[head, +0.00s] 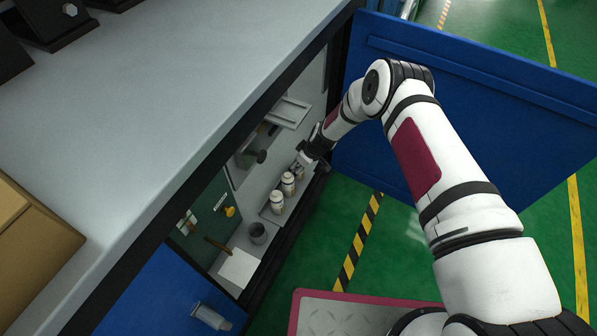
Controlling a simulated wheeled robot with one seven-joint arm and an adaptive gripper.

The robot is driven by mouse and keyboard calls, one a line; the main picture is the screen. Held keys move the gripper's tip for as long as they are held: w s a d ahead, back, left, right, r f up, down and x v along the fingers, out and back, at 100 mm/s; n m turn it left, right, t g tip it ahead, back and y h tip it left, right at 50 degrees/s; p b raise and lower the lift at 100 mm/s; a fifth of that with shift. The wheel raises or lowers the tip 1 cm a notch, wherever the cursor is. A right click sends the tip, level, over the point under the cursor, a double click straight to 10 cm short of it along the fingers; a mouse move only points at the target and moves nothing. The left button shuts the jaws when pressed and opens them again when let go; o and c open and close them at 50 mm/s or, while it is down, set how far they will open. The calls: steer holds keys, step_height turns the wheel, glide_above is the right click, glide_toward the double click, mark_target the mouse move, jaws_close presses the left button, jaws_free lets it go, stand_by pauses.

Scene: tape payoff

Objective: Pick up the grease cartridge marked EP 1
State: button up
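Several small, pale cylinders with brownish bands, which look like the grease cartridges, stand in a row on a narrow tray (268,214) inside the open cabinet. The front cartridge (277,201) and the one behind it (288,184) show clearly and stand upright. Their markings are too small to read, so I cannot tell which is EP 1. My gripper (303,161) reaches into the cabinet at the far end of this row. A further pale cartridge may be at its fingers, mostly hidden. I cannot tell whether the fingers are open, shut or touching it.
The grey worktop (180,90) overhangs the cabinet on the left. Inside are a dark cup (257,233), a white sheet (238,268), a yellow item (229,211) and a metal bracket (290,112).

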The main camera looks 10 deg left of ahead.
steer(key=shift+a+f, duration=0.15)
steer(key=shift+f, duration=0.2)
steer(key=shift+c, duration=0.5)
steer(key=c, duration=1.3)
steer(key=shift+w, duration=0.1)
steer(key=shift+r, duration=0.15)
